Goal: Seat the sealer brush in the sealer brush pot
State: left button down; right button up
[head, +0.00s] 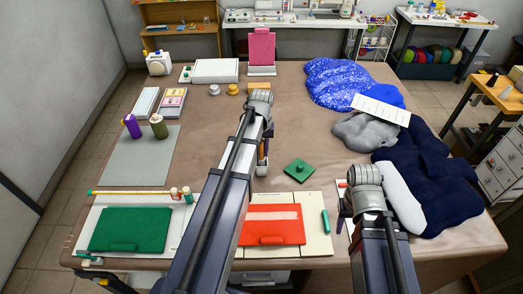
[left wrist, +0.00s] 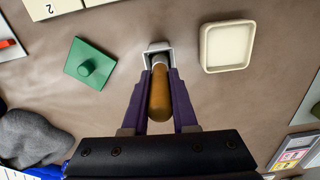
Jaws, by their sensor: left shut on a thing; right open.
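My left gripper (left wrist: 160,98) is shut on the sealer brush (left wrist: 160,95), which has an amber-brown handle and a grey collar. In the left wrist view the brush's far end lies within the outline of the small white square pot (left wrist: 147,50). I cannot tell how deep it sits or whether it touches the pot. In the head view the left gripper (head: 264,148) is low over the middle of the table, with the pot (head: 262,169) just below it. My right gripper (head: 343,208) is open and empty at the front right, beside the dark blue comforter.
A green plate with a knob (head: 300,170) lies right of the pot. A cream tray (left wrist: 228,46) shows close by in the left wrist view. Boards with a green panel (head: 130,229) and red panel (head: 271,225) lie in front. Comforters (head: 425,175) fill the right side.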

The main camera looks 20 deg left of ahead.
pick_arm(q)
jog(key=shift+f+b, duration=0.85)
jog(key=shift+f, duration=0.1)
dwell(0.3)
grip_release()
jog(key=shift+r, duration=0.1)
dwell(0.5)
dwell(0.4)
jog(key=shift+r+p, duration=3.5)
jog(key=shift+p, duration=0.05)
notch_tip(320, 180, up, 8)
jog(key=p, duration=0.8)
jog(key=shift+f, duration=0.1)
